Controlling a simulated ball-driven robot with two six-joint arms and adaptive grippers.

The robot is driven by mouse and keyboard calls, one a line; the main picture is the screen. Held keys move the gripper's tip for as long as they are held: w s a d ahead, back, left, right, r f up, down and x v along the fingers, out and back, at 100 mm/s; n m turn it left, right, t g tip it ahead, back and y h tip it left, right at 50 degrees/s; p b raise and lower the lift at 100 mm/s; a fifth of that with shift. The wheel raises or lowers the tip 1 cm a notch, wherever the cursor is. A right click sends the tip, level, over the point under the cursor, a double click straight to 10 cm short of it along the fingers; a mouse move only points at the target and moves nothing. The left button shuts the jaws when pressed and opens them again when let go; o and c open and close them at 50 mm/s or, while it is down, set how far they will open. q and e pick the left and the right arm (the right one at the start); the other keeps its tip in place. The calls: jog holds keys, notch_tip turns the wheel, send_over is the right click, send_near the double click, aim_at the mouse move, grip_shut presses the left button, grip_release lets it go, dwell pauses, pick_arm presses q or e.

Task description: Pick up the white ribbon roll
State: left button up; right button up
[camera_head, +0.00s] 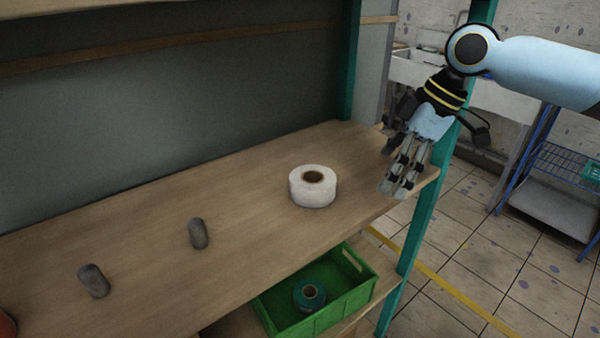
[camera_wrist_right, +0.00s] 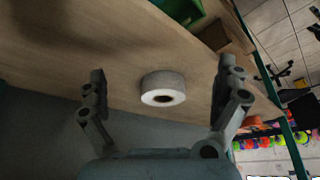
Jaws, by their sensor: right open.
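The white ribbon roll (camera_head: 313,190) lies flat on the wooden shelf, its brown core facing up. My right gripper (camera_head: 396,188) is to the right of the roll, over the shelf's right end, with its fingers pointing down. It is open and empty, apart from the roll. In the right wrist view the roll (camera_wrist_right: 163,82) shows between the two spread fingers (camera_wrist_right: 163,72), beyond their tips. My left gripper is not in view.
A green crate (camera_head: 318,318) below holds a teal roll (camera_head: 309,296). A green post (camera_head: 424,225) stands at the shelf's right end. The shelf around the white roll is clear.

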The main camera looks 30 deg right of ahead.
jog(key=shift+w+a, duration=0.3)
jog(key=w+a, duration=0.2)
jog(key=a, duration=0.1)
jog(key=shift+w+r, duration=0.15)
jog(key=p, duration=0.1)
send_over(313, 178)
jog(key=s, duration=0.3)
jog(key=shift+w, duration=0.1)
jog(key=x, duration=0.5)
jog(key=shift+d, duration=0.1)
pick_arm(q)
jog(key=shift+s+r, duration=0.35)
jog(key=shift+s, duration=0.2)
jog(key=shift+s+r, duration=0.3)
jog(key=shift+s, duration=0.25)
pick_arm(e)
jog(key=shift+c, duration=0.4)
jog(key=c, duration=1)
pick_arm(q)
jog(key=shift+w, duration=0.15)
